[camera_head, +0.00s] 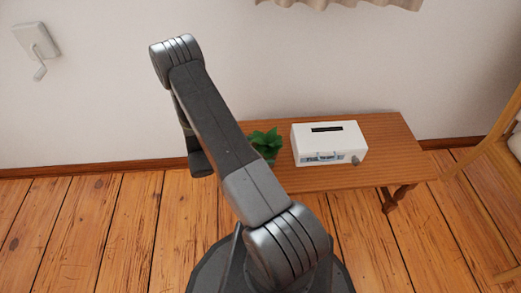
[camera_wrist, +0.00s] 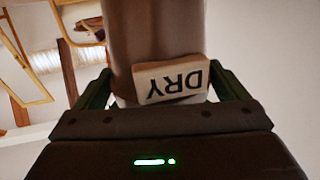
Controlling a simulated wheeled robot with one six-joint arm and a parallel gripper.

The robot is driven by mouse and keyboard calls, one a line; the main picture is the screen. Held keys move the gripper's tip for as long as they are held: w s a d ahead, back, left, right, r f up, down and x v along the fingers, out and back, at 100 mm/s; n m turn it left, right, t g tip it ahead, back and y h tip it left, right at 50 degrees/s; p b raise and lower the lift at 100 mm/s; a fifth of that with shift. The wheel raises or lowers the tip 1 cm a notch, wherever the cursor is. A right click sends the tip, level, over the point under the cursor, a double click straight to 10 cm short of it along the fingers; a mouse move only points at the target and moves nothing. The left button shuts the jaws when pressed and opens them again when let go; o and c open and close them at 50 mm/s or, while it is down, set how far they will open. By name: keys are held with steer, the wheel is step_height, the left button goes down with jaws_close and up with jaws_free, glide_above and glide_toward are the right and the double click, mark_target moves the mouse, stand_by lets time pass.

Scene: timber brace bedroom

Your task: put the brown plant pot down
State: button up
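In the wrist view a brown plant pot (camera_wrist: 155,35) fills the space between the fingers of my gripper (camera_wrist: 160,72). A pale label reading DRY, upside down in the picture, is on its side. The fingers sit on both sides of the pot and appear closed on it. In the head view my arm bends over and down, and its links hide my gripper and the pot. I cannot tell from these views whether the pot touches any surface.
A wooden bench (camera_head: 390,130) stands against the white wall. On it are a white box with a dark slot (camera_head: 312,143) and a green leafy plant (camera_head: 266,140), partly behind my arm. The bench's right end is clear. A wooden chair (camera_head: 490,150) stands at right.

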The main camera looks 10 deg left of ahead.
steer(key=shift+o, duration=0.2)
steer(key=shift+r, duration=0.1)
steer(key=shift+r, duration=0.2)
steer(key=p+v, duration=0.2)
steer(key=v, duration=1)
steer(key=shift+p, duration=0.35)
steer(key=shift+c, duration=0.2)
stand_by(0.6)
